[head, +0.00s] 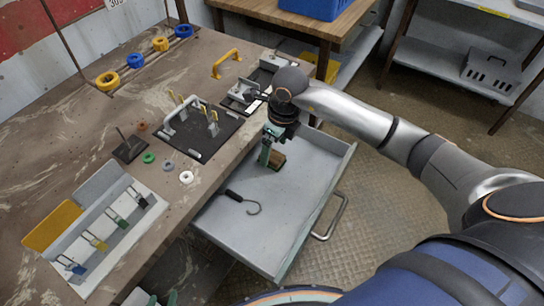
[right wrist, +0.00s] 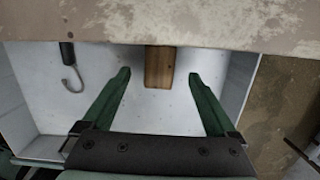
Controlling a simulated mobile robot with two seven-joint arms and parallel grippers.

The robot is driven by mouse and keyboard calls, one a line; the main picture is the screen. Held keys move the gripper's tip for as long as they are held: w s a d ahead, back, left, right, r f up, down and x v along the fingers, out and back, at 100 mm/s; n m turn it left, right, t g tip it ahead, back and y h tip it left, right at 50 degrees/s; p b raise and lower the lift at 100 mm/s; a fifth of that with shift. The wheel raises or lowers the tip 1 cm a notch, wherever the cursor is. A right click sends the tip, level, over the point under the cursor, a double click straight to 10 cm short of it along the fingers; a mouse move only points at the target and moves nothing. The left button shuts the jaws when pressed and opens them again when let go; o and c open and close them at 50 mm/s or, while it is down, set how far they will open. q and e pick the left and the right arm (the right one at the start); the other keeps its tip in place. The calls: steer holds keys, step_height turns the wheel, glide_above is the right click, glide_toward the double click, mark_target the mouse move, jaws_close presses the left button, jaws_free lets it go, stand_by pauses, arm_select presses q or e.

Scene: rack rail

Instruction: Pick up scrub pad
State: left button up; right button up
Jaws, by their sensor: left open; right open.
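A brown, wood-coloured block, which I take to be the scrub pad (head: 278,161), lies in the open grey drawer (head: 232,229) near its inner end by the table. In the right wrist view the block (right wrist: 159,67) shows between and beyond my fingertips, its far end under the table edge. My right gripper (head: 267,157) is open, with green fingers pointing down into the drawer. In the right wrist view its fingers (right wrist: 162,78) stand apart with nothing between them. My left gripper (head: 160,298) is open at the bottom left, mostly cut off by the frame.
A black-handled hook (head: 241,201) lies in the drawer, left of the block. The tabletop edge (right wrist: 150,22) overhangs the drawer's inner end. The table (head: 75,150) carries rings, a handle board and a panel with coloured clips. The drawer's front handle (head: 330,218) sticks out over open floor.

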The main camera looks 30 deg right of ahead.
mark_target(272, 155)
steer(key=shift+w+a+f, duration=0.1)
steer(key=shift+f, duration=0.65)
steer(key=shift+w+a+f, duration=0.1)
steer(key=shift+f, duration=0.65)
steer(key=shift+c, duration=0.4)
steer(key=shift+d, duration=0.1)
steer(key=c, duration=1.4)
